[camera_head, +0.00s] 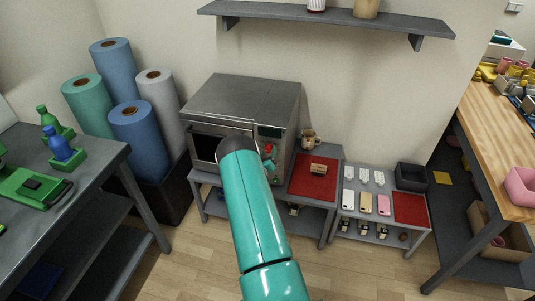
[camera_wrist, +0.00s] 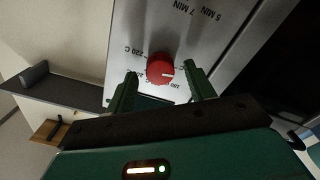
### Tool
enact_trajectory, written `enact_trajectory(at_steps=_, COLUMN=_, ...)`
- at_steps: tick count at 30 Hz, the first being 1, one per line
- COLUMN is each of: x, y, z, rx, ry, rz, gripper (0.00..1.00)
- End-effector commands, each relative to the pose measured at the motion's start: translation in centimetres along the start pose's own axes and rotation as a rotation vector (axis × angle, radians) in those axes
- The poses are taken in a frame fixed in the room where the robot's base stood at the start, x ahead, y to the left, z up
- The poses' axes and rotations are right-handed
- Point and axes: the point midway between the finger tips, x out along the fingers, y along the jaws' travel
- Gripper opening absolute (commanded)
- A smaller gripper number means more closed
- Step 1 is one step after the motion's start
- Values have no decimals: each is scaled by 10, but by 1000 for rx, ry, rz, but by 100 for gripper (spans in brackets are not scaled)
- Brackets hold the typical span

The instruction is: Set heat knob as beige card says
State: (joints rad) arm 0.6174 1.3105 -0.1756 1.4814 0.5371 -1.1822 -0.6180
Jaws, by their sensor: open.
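The red heat knob (camera_wrist: 160,69) sits on the press's silver panel (camera_wrist: 180,35) in the wrist view, with a white pointer mark toward its lower right. Printed temperatures surround it; "220 C" reads clearly, and a label near the right finger seems to be 180. My gripper (camera_wrist: 161,73) is open, one finger on each side of the knob; contact cannot be told. In the head view, my gripper (camera_head: 269,152) is at the front right of the grey press (camera_head: 240,100), partly behind my arm. A beige card-like piece (camera_head: 365,203) lies between white and pink ones; no writing is legible.
A red mat (camera_head: 303,186) with a small wooden block (camera_head: 318,169) lies right of the press. A mug (camera_head: 309,137) stands behind it. A dark bin (camera_head: 411,176) is farther right. Blue and green rolls stand at the left. A wall shelf (camera_head: 330,17) hangs above.

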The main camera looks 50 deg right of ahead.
Motion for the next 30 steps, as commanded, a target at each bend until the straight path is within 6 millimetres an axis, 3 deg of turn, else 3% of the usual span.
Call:
enact_trajectory(at_steps=11, x=10, y=0, z=0, rx=0, ry=0, rz=0, gripper=54)
enact_trajectory(at_steps=18, x=9, y=0, z=0, rx=0, ry=0, rz=0, gripper=11)
enact_trajectory(at_steps=19, x=9, y=0, z=0, rx=0, ry=0, rz=0, gripper=9)
enact_trajectory(at_steps=30, x=9, y=0, z=0, rx=51, ry=0, rz=0, gripper=9)
